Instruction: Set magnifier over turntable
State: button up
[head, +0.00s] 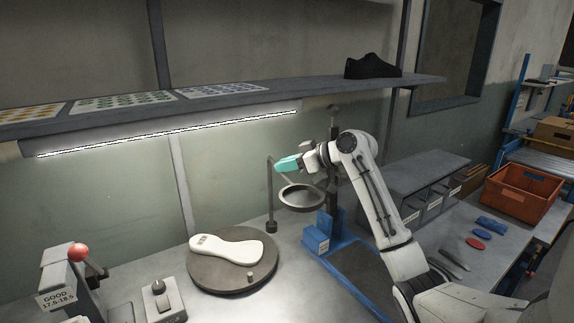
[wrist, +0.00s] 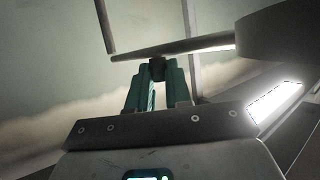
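The magnifier is a round lens ring (head: 302,198) on a swing arm, carried by a thin upright post (head: 270,195) behind the turntable. The ring hangs right of the turntable (head: 205,284), not over it. A white sole (head: 228,248) lies flat on the turntable, with a small peg (head: 249,276) near its front edge. My gripper (head: 286,164) has teal fingers and is at the magnifier's arm. In the wrist view my gripper (wrist: 157,78) has its fingers closed around a small dark knob (wrist: 157,67) under the swing arm (wrist: 175,48); the ring (wrist: 280,32) is at right.
A lit shelf (head: 225,92) with patterned cards and a black shoe (head: 373,67) runs above the bench. A blue-framed stand (head: 338,243) is right of the turntable. A lever gauge marked GOOD (head: 58,280) and a small switch box (head: 163,302) stand at left. An orange bin (head: 520,195) is far right.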

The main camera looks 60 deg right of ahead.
grip_shut()
jog(key=shift+w+a, duration=0.1)
